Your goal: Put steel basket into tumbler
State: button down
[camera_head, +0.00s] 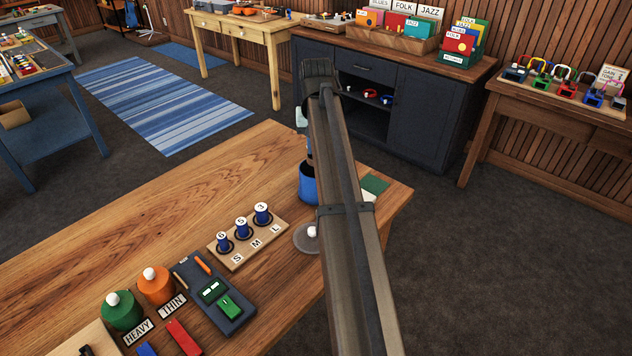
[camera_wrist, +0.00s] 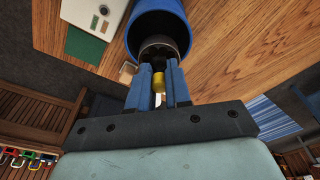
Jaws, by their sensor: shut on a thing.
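The blue tumbler (camera_head: 309,188) stands on the wooden table, partly hidden by my arm; its wide blue rim also shows at the top of the wrist view (camera_wrist: 179,14). The steel basket (camera_wrist: 160,47) is a dark grey round piece at the tumbler's mouth, with a yellow knob below it in the picture. My gripper (camera_wrist: 159,72) is shut on this yellow knob, its two blue fingers on either side. The basket overlaps the tumbler's opening in the wrist view; how deep it sits inside, I cannot tell. In the head view the basket and fingertips are not clearly visible.
A grey round lid with a white knob (camera_head: 306,238) lies close to the tumbler. A green card (camera_head: 374,184) lies right of it. A wooden block with several blue spools (camera_head: 236,256) stands to the left. Bare tabletop (camera_head: 200,205) lies behind the spools.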

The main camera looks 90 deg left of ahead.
jog(key=shift+f, duration=4.7)
jog(key=shift+f, duration=0.1)
jog(key=c, duration=1.1)
grip_release()
jog(key=shift+o, duration=0.2)
jog(key=r, duration=0.4)
jog(key=d+r, duration=0.1)
jog(key=r, duration=0.7)
jog(key=shift+d, duration=0.4)
